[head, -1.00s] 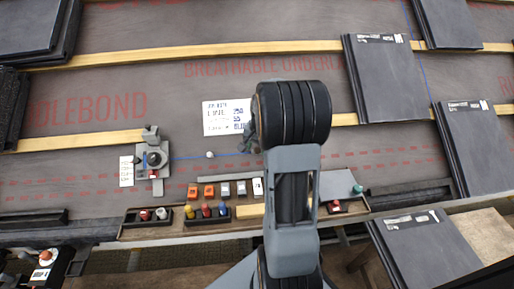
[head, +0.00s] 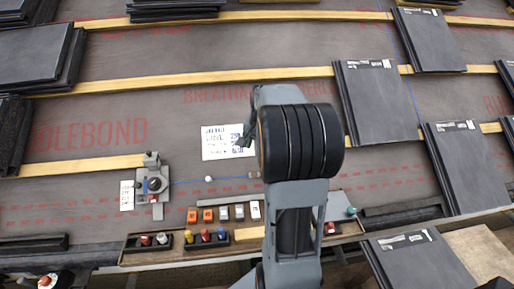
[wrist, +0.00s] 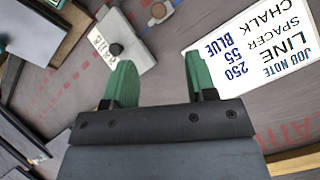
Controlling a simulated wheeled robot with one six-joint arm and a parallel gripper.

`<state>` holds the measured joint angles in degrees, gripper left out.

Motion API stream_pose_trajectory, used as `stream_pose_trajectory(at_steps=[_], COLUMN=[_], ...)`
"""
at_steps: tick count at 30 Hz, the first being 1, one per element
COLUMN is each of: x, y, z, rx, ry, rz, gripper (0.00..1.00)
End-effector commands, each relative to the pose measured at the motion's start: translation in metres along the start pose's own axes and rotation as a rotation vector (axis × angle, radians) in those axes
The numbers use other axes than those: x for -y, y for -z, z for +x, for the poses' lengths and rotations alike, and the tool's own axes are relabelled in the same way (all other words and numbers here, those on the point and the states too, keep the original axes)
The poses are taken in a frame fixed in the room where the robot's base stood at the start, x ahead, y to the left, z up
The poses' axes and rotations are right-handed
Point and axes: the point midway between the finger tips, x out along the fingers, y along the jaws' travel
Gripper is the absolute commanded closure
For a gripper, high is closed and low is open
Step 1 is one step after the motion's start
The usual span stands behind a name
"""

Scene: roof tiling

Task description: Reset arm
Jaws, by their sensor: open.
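My gripper (wrist: 160,82) shows in the wrist view with its two green fingers spread apart and nothing between them. In the head view my arm stands in the middle foreground, and its thick dark joint hides most of the gripper. The gripper is above the roof underlay (head: 120,105), close to the white job note (head: 222,142). The note also shows in the wrist view (wrist: 262,50), right of the fingers, with words including chalk, line, spacer and blue.
A wooden tray (head: 135,258) with coloured chalk bottles and several small blocks (head: 208,215) lies along the front edge. Slate stacks (head: 375,100) stand at right and more (head: 35,55) at left. Wooden battens (head: 200,75) cross the roof. The underlay between them is mostly clear.

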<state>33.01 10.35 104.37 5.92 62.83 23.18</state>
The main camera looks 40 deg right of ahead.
Motion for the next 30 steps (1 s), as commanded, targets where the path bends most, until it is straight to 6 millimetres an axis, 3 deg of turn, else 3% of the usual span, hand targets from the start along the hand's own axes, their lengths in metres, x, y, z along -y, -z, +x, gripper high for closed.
stream_pose_trajectory(at_steps=[14,17,20,23,27,30], x=[0.000,0.003,0.013,0.028,0.045,0.050], y=[0.000,-0.004,-0.020,-0.051,-0.108,-0.147], z=[0.000,-0.008,-0.035,-0.077,-0.143,-0.181], rx=[0.000,-0.004,-0.018,-0.044,-0.091,-0.125], ry=[0.000,0.001,0.004,0.010,0.022,0.033], rz=[0.000,-0.015,-0.076,-0.194,-0.412,-0.568], gripper=[0.49,0.49,0.49,0.49,0.49,0.49])
